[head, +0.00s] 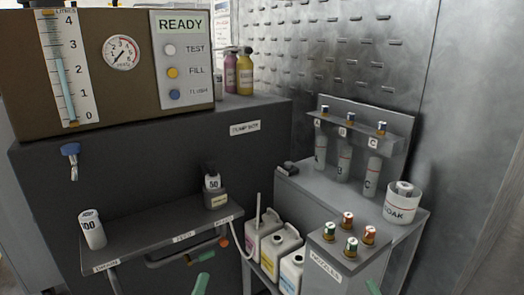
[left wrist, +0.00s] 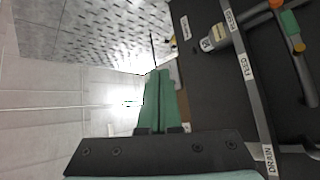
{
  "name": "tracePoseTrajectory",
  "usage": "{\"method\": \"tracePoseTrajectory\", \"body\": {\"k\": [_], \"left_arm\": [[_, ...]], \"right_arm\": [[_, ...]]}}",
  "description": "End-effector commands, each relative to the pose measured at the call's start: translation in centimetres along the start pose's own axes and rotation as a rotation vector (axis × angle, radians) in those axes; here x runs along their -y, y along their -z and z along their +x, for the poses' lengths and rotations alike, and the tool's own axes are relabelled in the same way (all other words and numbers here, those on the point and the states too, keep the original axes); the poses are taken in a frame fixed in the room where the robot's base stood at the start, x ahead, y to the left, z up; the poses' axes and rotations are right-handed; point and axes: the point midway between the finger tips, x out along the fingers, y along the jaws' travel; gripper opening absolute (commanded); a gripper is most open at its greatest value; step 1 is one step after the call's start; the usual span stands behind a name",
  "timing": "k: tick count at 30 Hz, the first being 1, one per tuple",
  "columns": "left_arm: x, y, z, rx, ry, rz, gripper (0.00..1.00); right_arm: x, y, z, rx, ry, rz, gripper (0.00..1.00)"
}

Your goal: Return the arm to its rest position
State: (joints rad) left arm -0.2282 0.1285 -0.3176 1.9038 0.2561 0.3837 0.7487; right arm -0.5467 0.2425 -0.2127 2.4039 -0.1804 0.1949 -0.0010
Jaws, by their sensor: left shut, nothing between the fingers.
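My left gripper (left wrist: 158,100) is shut and empty in the left wrist view, its two green fingers side by side. In the head view only a green tip of it (head: 202,284) shows at the bottom edge, in front of the dark cabinet and below the pipe with orange and green fittings. It appears to touch nothing. Most of both arms is out of view.
White jugs (head: 270,245), a nozzle stand (head: 340,265), a vial rack (head: 365,125) and a SOAK pot (head: 402,205) are at right.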

Motion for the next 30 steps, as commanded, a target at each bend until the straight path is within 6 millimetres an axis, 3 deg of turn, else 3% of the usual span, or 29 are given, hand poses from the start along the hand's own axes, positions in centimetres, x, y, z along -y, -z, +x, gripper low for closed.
{"method": "tracePoseTrajectory", "body": {"k": [3, 6, 15, 23, 30], "left_arm": [[-3.1, 1.8, -2.0, 0.034, -0.035, 0.378, 0.0], [-5.1, 2.9, -3.1, 0.05, -0.059, 0.633, 0.0], [-10.2, 5.8, -5.2, 0.069, -0.112, 1.242, 0.0], [-7.5, 5.4, -4.5, 0.254, 0.03, 1.169, 0.0], [-4.8, 4.7, -6.0, 0.491, 0.209, 1.084, 0.0]], "right_arm": [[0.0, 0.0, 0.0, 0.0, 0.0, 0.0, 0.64], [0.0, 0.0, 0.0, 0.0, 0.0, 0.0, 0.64], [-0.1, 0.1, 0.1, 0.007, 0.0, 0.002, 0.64], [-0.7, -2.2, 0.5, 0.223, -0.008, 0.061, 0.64], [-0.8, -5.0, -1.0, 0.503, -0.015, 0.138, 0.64]]}}
